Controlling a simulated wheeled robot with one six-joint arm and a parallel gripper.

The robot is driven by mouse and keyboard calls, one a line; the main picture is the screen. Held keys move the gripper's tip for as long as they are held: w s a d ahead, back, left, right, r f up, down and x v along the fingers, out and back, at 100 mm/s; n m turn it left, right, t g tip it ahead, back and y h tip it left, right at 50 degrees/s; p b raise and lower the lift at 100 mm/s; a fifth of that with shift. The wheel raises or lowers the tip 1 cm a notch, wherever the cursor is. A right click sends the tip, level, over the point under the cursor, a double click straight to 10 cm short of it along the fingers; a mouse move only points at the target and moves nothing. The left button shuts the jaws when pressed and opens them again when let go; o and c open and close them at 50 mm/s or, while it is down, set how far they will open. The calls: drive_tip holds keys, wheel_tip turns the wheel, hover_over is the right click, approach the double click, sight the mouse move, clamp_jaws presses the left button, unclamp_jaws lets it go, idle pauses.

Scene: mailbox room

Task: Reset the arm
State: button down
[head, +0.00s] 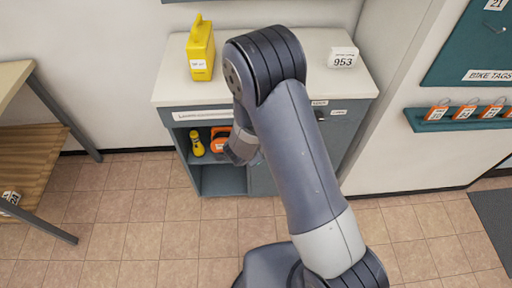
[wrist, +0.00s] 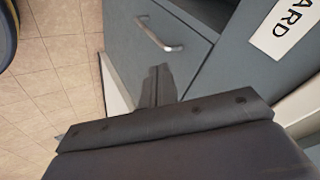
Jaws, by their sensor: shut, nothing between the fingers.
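My arm reaches up and over the middle of the head view and bends down in front of a grey cabinet (head: 226,181). My wrist hangs before the cabinet's open shelf, and my gripper's fingers are not clear there. In the wrist view my gripper (wrist: 157,80) shows its two fingers together with nothing between them. They point toward a grey cabinet door with a metal handle (wrist: 160,35). I cannot tell whether the fingertips touch the cabinet.
A yellow container (head: 201,50) and a "953" sign (head: 343,58) stand on the cabinet top. A yellow item (head: 197,143) and an orange item (head: 218,142) sit in the open shelf. A table (head: 40,160) stands left, a tag rack (head: 460,117) right. Tiled floor is clear between.

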drive_tip(key=v, duration=0.3)
drive_tip(key=shift+a+r+p, duration=0.25)
drive_tip(key=shift+a+p, duration=0.05)
drive_tip(key=shift+a, duration=0.1)
